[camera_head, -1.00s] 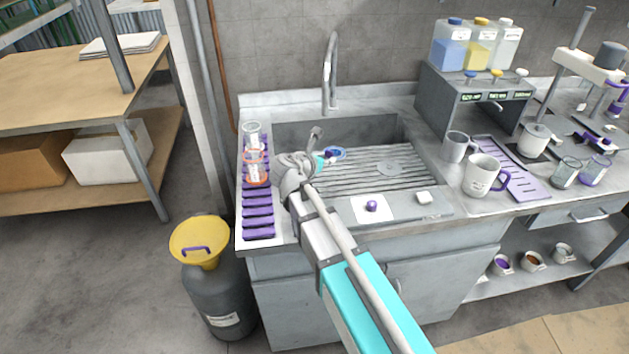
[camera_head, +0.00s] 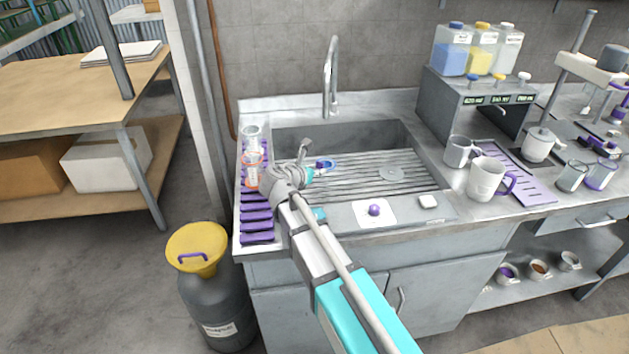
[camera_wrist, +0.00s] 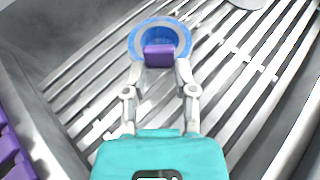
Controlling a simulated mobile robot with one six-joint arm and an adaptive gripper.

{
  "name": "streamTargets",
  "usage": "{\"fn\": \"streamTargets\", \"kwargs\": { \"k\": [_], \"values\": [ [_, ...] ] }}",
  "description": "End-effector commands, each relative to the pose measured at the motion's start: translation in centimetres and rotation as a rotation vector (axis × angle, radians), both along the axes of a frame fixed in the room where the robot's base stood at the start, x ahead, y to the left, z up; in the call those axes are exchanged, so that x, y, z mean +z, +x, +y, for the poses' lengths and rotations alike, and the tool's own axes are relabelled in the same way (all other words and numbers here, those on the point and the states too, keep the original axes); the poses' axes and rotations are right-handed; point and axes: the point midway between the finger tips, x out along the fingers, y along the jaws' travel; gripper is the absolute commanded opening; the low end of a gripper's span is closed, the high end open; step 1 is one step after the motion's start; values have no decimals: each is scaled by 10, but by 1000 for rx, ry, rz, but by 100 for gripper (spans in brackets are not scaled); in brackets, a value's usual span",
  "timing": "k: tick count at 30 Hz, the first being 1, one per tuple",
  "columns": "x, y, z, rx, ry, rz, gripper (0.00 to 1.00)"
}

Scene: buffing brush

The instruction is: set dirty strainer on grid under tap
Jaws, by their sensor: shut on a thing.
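The strainer is a round blue-rimmed piece with a purple grip; it shows in the wrist view (camera_wrist: 141,38) and, small, in the head view (camera_head: 325,163). My gripper (camera_wrist: 159,62) is shut on its purple grip. In the head view my gripper (camera_head: 316,172) is over the left part of the sink. The slatted metal grid (camera_head: 355,188) spans the sink, below the strainer. I cannot tell whether the strainer touches the slats. The tap (camera_head: 330,75) stands at the back rim, behind the strainer. My wrist hides part of the grid's left side.
A purple knob (camera_head: 375,209) is at the front rim. Mugs (camera_head: 487,179) stand on the right. The grid's middle is clear.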

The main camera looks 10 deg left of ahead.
Motion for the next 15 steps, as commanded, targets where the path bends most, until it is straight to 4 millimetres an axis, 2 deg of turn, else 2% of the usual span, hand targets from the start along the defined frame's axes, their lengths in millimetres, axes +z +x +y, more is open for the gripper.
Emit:
{"fn": "streamTargets", "kwargs": {
  "k": [1,9,15],
  "values": [
    [-7,2,4,1,0,0,0],
    [-29,1,3,0,0,0,0],
    [-35,1,2,0,0,0,0]
  ]
}}
